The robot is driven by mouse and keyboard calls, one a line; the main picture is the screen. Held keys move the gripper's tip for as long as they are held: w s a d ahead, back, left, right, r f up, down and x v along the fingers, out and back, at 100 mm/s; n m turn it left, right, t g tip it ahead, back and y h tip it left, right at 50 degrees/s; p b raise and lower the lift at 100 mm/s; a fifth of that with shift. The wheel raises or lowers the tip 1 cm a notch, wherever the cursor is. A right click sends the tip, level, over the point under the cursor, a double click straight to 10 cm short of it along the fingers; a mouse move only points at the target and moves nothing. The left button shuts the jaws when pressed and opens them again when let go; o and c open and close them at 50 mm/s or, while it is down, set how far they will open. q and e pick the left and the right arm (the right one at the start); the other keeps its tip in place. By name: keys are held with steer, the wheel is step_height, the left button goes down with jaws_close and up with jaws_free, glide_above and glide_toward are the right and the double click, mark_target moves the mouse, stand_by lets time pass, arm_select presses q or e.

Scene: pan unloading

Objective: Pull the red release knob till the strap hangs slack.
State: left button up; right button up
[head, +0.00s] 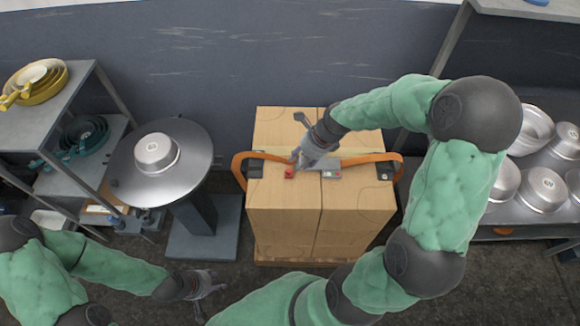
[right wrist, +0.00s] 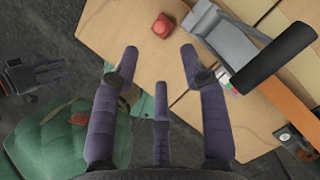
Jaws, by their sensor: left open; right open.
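An orange strap (head: 362,159) crosses the carton tops and bows outward at both sides. My right gripper (head: 298,158) is open above the knob; its spread fingers also show in the right wrist view (right wrist: 160,52). My left gripper (head: 218,283) is open and empty, low at the front left.
A grey lever with a black handle (right wrist: 274,62) stands beside the knob, right of my right fingers. A round metal table (head: 190,169) with a pan (head: 156,152) is left of the cartons. Shelves with pans stand at both sides.

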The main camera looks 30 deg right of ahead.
mark_target(289, 171)
steer(key=b+x, duration=0.3)
steer(key=x, duration=0.6)
steer(key=shift+f+b, duration=0.15)
steer(key=shift+b, duration=0.15)
jaws_close()
